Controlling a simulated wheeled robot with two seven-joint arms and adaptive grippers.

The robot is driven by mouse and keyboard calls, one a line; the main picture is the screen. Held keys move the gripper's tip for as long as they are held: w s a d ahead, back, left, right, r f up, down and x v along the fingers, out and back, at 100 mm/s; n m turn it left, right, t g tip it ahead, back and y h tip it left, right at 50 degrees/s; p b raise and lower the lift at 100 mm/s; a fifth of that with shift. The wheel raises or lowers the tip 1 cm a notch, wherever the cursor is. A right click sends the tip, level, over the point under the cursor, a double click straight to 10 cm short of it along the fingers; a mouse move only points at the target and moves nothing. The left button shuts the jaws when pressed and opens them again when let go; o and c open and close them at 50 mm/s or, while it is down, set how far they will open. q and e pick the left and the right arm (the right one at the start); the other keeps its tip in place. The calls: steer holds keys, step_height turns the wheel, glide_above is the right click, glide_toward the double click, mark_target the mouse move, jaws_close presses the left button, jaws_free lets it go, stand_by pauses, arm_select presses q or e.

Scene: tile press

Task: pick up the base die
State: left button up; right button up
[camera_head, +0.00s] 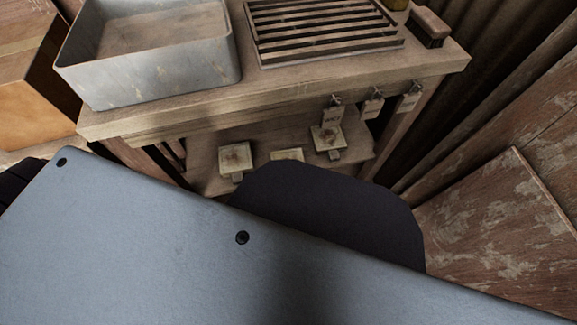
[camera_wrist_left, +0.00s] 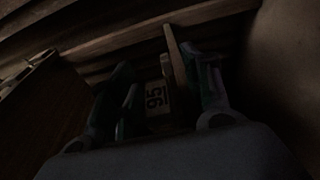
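Several small pale square pieces with handles lie on the bench's lower shelf in the head view: a left one (camera_head: 235,158), a middle one (camera_head: 287,155) partly hidden behind a dark shape of mine, and a right one (camera_head: 327,138). I cannot tell which is the base die. In the dark left wrist view, the fingers of my left gripper (camera_wrist_left: 165,100) stand apart. A pale tag marked "95" (camera_wrist_left: 155,97) and a thin wooden edge (camera_wrist_left: 177,60) show between them, and I see no contact. Neither gripper shows in the head view.
The wooden bench (camera_head: 160,125) carries a grey basin (camera_head: 160,80), a slatted rack (camera_head: 320,30) and a brush (camera_head: 430,25). Tags (camera_head: 373,104) hang from its front right edge. A wooden box (camera_head: 30,95) stands left. A worn board (camera_head: 500,225) leans right.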

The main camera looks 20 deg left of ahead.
arm_select(q)
jaws_close()
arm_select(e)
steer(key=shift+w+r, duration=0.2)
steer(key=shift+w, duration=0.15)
arm_select(q)
steer(key=shift+r, duration=0.2)
step_height(320, 180, up, 10)
steer(key=p, duration=0.6)
steer(key=shift+f, duration=0.15)
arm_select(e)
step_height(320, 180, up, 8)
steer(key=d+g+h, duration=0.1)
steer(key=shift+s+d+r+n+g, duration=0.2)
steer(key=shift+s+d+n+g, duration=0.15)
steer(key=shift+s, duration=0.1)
arm_select(q)
steer(key=shift+w, duration=0.1)
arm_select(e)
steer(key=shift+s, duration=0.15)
